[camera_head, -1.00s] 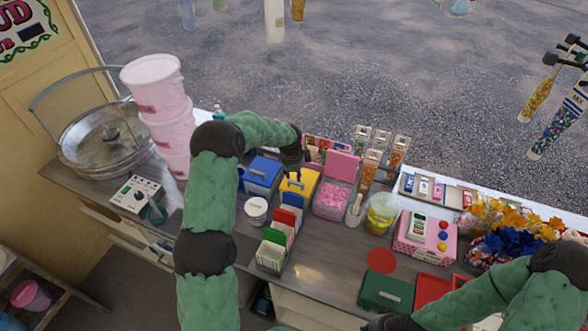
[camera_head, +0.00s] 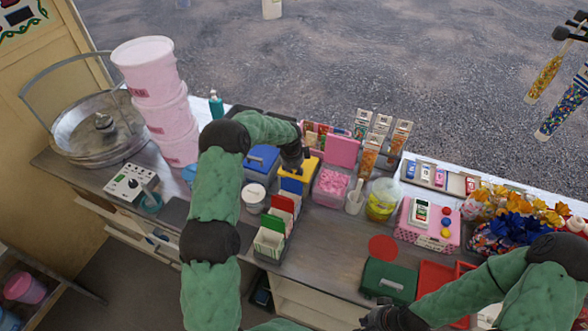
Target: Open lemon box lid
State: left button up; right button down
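The lemon box is probably the yellow-lidded box (camera_head: 292,184) near the middle of the counter; its lid looks shut. My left gripper (camera_head: 294,170) points down over the yellow lid and hides part of it and its handle. I cannot tell whether it touches the lid or whether its fingers are open. My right gripper (camera_head: 372,318) is at the bottom of the view, in front of the counter and below the green box; its fingers are too dark and small to judge.
A blue-lidded box (camera_head: 262,160) stands left of the yellow one, and an open pink box (camera_head: 331,186) stands right. A white tub (camera_head: 254,196) and a card holder (camera_head: 270,243) are in front. A green box (camera_head: 389,279) lies further right.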

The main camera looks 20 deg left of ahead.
pick_arm(q)
jog(key=shift+r, duration=0.2)
jog(key=shift+c, duration=1.4)
jog(key=shift+w+r, duration=0.1)
